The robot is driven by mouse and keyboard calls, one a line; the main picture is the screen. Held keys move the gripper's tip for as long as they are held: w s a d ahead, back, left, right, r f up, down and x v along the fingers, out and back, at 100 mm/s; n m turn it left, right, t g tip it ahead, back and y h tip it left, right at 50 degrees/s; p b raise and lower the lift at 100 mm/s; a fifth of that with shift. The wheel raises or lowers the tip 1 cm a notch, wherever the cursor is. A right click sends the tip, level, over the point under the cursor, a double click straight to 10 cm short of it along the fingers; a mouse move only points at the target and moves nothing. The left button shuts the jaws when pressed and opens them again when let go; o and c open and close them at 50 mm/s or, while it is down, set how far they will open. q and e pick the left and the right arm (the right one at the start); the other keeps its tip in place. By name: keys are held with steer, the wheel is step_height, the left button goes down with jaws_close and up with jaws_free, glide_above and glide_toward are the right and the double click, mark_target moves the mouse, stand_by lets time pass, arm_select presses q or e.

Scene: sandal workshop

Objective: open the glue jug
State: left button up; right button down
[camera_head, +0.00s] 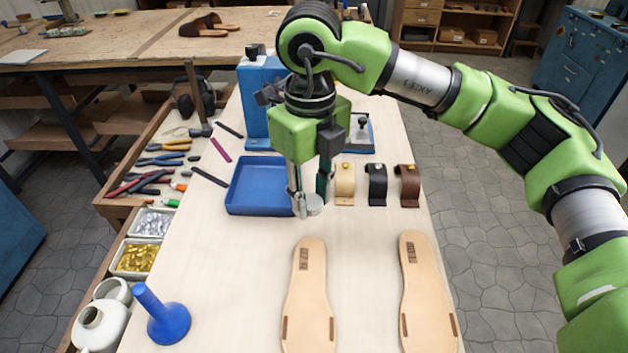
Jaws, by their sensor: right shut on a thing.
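A white jug (101,330) stands at the lower left, beside the workbench. Its round neck faces up and looks uncapped, with a darker opening. My right gripper (309,205) comes down over the bench, well away from the jug, in front of the blue tray's right side. It is shut on a small, pale grey round piece (315,204), which looks like a cap and is held low over the bench top. I cannot tell whether the piece touches the bench. My left gripper is not in view.
Two tan sandal soles (308,305) lie at the front of the bench. A blue tray (237,208) and several straps (376,185) lie behind. Tools and trays of metal bits fill the left shelf.

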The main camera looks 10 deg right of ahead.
steer(key=w+f, duration=0.2)
steer(key=w+d+f+p, duration=0.1)
steer(key=w+f, duration=0.1)
steer(key=w, duration=0.1)
steer(key=w+d+f+p, duration=0.1)
steer(key=w+f, duration=0.1)
steer(key=shift+w, duration=0.2)
steer(key=shift+w+d+f+p, duration=0.15)
steer(key=shift+w+f+p, duration=0.3)
steer(key=shift+f, duration=0.3)
step_height(320, 180, down, 2)
steer(key=shift+w+f+p, duration=0.1)
steer(key=shift+f+p, duration=0.05)
steer(key=shift+p, duration=0.65)
steer(key=shift+f, duration=0.4)
steer(key=shift+f, duration=0.1)
steer(key=shift+f+b, duration=0.2)
steer(key=shift+b, duration=0.15)
steer(key=c, duration=1.9)
jaws_free()
steer(key=shift+r, duration=0.1)
